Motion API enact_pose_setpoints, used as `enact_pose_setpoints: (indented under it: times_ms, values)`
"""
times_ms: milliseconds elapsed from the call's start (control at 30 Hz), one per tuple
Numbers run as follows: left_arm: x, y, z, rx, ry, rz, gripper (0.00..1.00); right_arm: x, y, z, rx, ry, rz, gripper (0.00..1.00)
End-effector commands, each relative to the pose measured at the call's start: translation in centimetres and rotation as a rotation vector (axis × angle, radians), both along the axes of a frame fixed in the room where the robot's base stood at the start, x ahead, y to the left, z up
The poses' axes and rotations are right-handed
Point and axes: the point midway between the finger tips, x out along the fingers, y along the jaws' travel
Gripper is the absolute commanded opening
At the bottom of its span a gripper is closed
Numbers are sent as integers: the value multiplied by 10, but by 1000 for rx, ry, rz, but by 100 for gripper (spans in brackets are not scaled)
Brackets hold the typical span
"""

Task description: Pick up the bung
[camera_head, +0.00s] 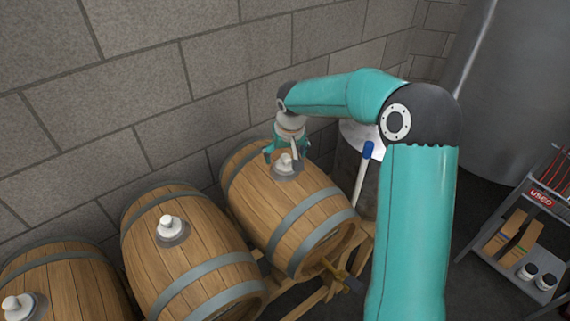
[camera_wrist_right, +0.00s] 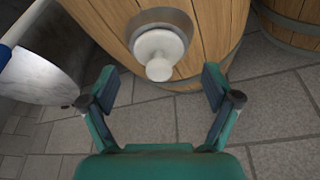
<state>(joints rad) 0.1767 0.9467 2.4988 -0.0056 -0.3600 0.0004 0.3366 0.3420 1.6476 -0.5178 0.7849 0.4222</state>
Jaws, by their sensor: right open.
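A white bung (camera_head: 285,163) sits upright in the metal ring on top of the rightmost wooden barrel (camera_head: 268,205). It also shows in the right wrist view (camera_wrist_right: 159,54), near the top centre, with its narrow knob toward me. My right gripper (camera_head: 287,158) is above that barrel, right at the bung in the head view. In the right wrist view its two fingers (camera_wrist_right: 160,88) are spread wide, with the bung beyond and between them and nothing held. Whether a finger touches the bung cannot be told, but a gap shows on both sides. My left gripper is not in view.
Two more barrels (camera_head: 190,262) (camera_head: 68,285) with white bungs (camera_head: 170,227) (camera_head: 17,307) stand to the left. A blue-handled white tool (camera_head: 362,178) leans by a metal vessel behind my arm. A shelf cart (camera_head: 515,262) stands at right. A block wall (camera_head: 150,80) closes the back.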

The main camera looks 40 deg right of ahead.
Motion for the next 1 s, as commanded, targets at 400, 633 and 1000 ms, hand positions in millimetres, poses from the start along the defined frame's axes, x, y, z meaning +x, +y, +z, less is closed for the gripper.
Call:
enact_pose_setpoints:
  times_ms: [400, 633, 1000]
  values:
    - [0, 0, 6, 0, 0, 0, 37, 6, -3, -22, 0, -1, 0, 88]
    - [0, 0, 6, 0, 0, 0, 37, 6, -3, -22, 0, 0, 0, 55]
    - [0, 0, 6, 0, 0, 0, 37, 6, -3, -22, 0, -1, 0, 22]
